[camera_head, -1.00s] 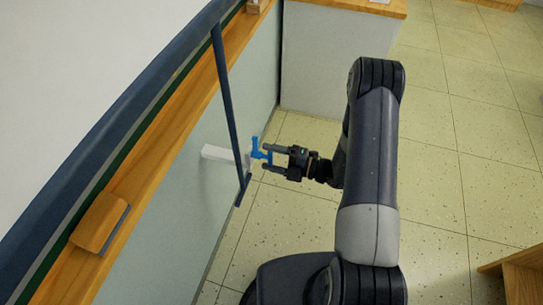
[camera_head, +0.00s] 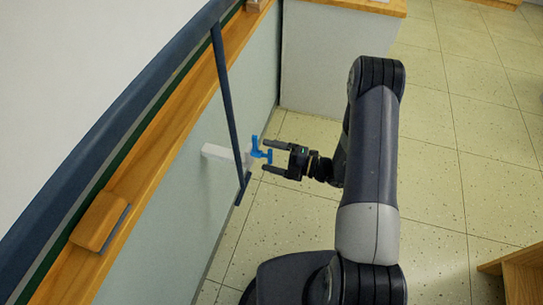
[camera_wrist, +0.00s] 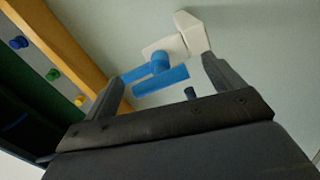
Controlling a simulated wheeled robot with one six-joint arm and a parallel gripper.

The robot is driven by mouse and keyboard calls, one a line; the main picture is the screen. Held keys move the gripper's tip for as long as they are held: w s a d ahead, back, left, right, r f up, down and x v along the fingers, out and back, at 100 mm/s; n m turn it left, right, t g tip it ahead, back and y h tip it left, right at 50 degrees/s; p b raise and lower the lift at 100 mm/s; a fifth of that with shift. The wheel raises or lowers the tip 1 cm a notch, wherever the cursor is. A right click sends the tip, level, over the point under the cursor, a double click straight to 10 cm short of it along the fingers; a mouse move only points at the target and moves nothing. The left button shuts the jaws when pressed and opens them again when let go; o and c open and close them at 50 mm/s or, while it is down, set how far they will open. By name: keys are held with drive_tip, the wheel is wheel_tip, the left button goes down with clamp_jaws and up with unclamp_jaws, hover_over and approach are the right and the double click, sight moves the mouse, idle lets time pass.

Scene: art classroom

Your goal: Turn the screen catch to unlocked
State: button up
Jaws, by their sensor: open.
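The screen catch has a blue handle (camera_head: 259,149) on a white mount (camera_head: 222,153) that stands out from the pale wall panel. In the wrist view the blue handle (camera_wrist: 160,76) shows a hub with two bar-like parts, in front of the white block (camera_wrist: 190,35). My gripper (camera_head: 272,157) is open, with one finger on each side of the blue handle's near end. In the wrist view its fingers (camera_wrist: 160,88) flank the handle. I cannot tell whether either finger touches it.
A dark bar (camera_head: 228,110) hangs down from the screen frame beside the catch. A wooden ledge (camera_head: 150,165) with an eraser-like block (camera_head: 99,222) runs along the wall. Coloured magnets or pins (camera_wrist: 53,74) show in the wrist view. The tiled floor (camera_head: 450,190) is open at right.

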drive_tip(key=v, duration=1)
drive_tip(key=shift+d, duration=0.35)
drive_tip(key=shift+s+a, duration=0.1)
drive_tip(key=x, duration=1)
drive_tip(key=shift+a, duration=0.35)
drive_tip(key=shift+d, duration=0.1)
